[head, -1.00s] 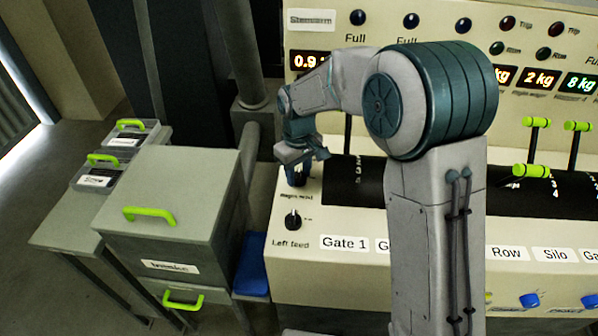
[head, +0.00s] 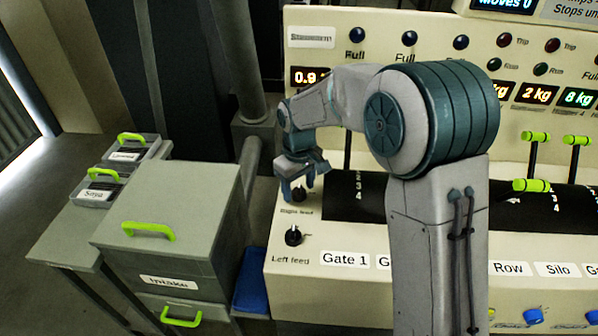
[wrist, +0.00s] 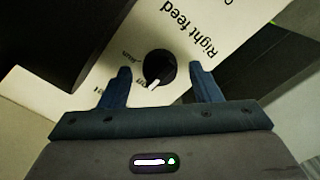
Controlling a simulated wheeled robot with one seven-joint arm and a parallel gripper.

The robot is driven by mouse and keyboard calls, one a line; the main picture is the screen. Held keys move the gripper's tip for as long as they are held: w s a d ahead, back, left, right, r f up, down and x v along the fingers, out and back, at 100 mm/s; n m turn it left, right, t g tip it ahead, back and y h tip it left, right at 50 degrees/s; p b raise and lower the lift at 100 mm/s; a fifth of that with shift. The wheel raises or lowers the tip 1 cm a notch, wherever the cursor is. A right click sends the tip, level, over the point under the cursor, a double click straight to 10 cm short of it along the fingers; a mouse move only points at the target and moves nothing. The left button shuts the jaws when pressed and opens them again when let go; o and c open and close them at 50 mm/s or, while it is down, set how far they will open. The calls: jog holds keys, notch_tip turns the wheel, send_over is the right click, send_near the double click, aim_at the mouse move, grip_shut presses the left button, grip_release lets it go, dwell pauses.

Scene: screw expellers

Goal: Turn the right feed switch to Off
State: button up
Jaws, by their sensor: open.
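The right feed switch is a black round knob (wrist: 159,65) with a white pointer line, under the upside-down "Right feed" label (wrist: 195,35) in the wrist view. Its pointer points down and slightly left there, toward my palm. A small label that seems to read "Run" lies left of the knob. In the head view the knob (head: 299,194) is just below my gripper (head: 302,180). My gripper (wrist: 158,69) is open, its two blue fingers on either side of the knob. I cannot tell whether they touch it.
The left feed knob (head: 293,236) is nearer the panel's front. A dark strip with green-handled levers (head: 532,185) runs right of the switches. Grey drawers (head: 165,215) stand to the left. A dark block (wrist: 50,45) fills the wrist view's upper left.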

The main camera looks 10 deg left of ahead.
aim_at(299, 188)
notch_tip(299, 188, up, 13)
jog(key=shift+r, duration=0.2)
dwell(0.5)
jog(key=s+d+r+m+t, duration=0.1)
jog(key=s+d+m, duration=0.55)
jog(key=d, duration=0.75)
jog(key=s+d+f+m+t, duration=0.1)
jog(key=s+d+f, duration=0.1)
jog(key=s+d, duration=0.3)
jog(key=s+d+f+m, duration=0.2)
jog(key=s+d, duration=0.3)
jog(key=s, duration=0.4)
jog(key=shift+s+f+t, duration=0.35)
jog(key=shift+t, duration=0.05)
jog(key=shift+m, duration=0.25)
